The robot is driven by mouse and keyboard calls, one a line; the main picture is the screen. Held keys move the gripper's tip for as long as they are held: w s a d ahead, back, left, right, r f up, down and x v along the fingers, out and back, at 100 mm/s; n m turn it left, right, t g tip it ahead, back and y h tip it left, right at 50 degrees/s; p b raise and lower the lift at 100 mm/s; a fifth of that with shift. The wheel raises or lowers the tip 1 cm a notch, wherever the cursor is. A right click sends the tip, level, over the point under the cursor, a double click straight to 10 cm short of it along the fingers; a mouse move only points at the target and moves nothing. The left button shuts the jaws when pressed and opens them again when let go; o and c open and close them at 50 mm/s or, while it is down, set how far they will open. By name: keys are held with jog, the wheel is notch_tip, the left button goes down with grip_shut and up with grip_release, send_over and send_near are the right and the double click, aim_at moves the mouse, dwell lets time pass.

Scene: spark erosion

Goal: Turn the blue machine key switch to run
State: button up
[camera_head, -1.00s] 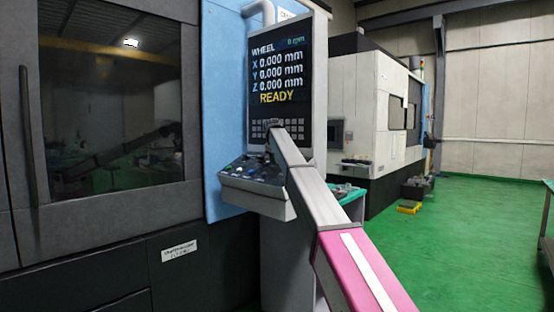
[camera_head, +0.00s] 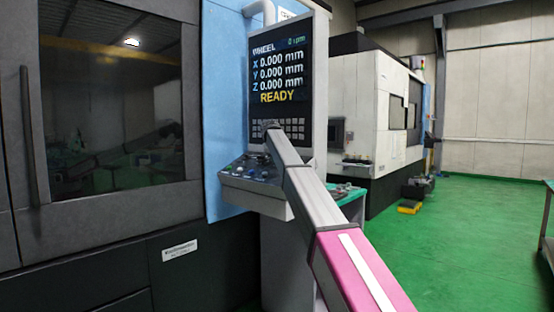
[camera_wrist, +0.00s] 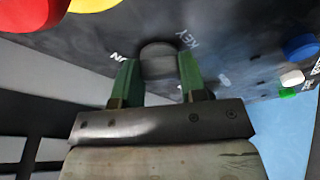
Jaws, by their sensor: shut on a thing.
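The blue machine's control panel (camera_head: 246,178) slopes out below its screen, which reads READY. In the wrist view, the round grey key switch (camera_wrist: 159,60) sits on the dark panel beside a KEY label (camera_wrist: 187,39) and a partly hidden label ending in "UN" (camera_wrist: 118,57). My gripper (camera_wrist: 158,74) has its two green fingers on either side of the switch and is shut on it. The switch's pointer direction cannot be made out. In the head view, my arm hides the gripper and the switch.
Blue (camera_wrist: 301,46), white and green buttons are on the other side. A green-topped table (camera_head: 350,197) stands right of the panel. Green floor (camera_head: 480,230) is open to the right.

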jog(key=o, duration=0.9)
jog(key=shift+r, duration=0.1)
jog(key=v, duration=1)
jog(key=shift+s+a+r, duration=0.15)
jog(key=shift+r, duration=0.15)
jog(key=shift+s, duration=0.1)
